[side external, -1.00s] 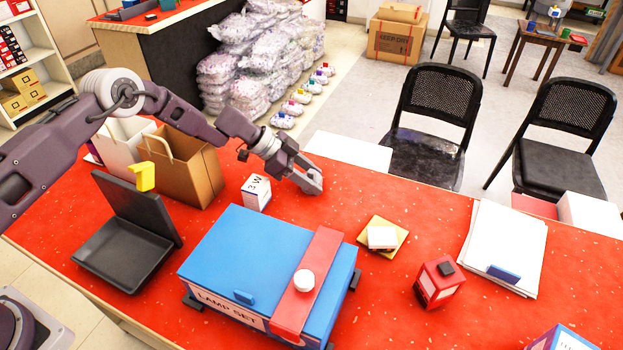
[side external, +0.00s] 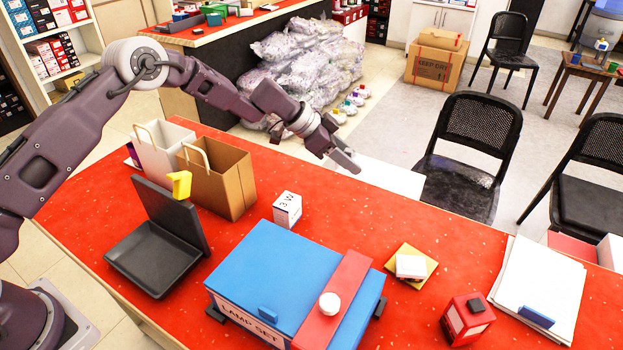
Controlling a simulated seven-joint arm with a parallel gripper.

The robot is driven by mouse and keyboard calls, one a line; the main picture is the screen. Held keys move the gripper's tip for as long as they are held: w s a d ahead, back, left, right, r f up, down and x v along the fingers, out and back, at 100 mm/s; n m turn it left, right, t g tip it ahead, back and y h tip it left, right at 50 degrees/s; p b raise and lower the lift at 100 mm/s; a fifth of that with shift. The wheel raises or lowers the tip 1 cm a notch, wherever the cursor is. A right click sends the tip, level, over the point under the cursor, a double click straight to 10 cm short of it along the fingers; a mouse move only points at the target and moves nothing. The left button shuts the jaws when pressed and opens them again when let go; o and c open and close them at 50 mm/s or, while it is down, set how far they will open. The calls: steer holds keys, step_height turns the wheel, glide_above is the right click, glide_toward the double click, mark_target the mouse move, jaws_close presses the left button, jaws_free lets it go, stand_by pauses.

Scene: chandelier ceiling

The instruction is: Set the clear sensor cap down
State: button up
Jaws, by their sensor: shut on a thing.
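My gripper (side external: 347,161) is shut and held above the far edge of the red counter (side external: 398,213), to the right of and higher than the small white "3 W" box (side external: 287,210). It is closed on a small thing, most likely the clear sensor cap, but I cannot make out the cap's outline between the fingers. I see no clear cap standing on the counter. A blue "LAMP SET" box (side external: 268,262) with a red strap (side external: 340,290) lies at the front. A round white piece (side external: 330,303) sits on the strap.
A black open tray (side external: 155,257) and paper bags (side external: 228,178) stand at left. A white block (side external: 410,266) rests on a yellow square (side external: 428,262). A red box (side external: 466,320) and a paper stack (side external: 545,285) are at right. Bare counter lies behind the blue box.

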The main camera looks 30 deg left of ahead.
steer(key=w+a+n+t+y, duration=0.3)
steer(key=w+a+n+y, duration=0.25)
steer(key=a+n, duration=0.2)
steer(key=s+a+n+g+y, duration=0.2)
steer(key=s+a+n+y, duration=0.2)
steer(key=a+n+y, duration=0.55)
steer(key=f+n, duration=0.1)
steer(key=f, duration=0.2)
steer(key=a+f+h, duration=0.1)
steer(key=f, duration=0.2)
steer(key=s+f+n, duration=0.1)
steer(key=f, duration=0.3)
steer(key=shift+a+n, duration=0.3)
steer(key=shift+f, duration=0.1)
steer(key=o, duration=1.5)
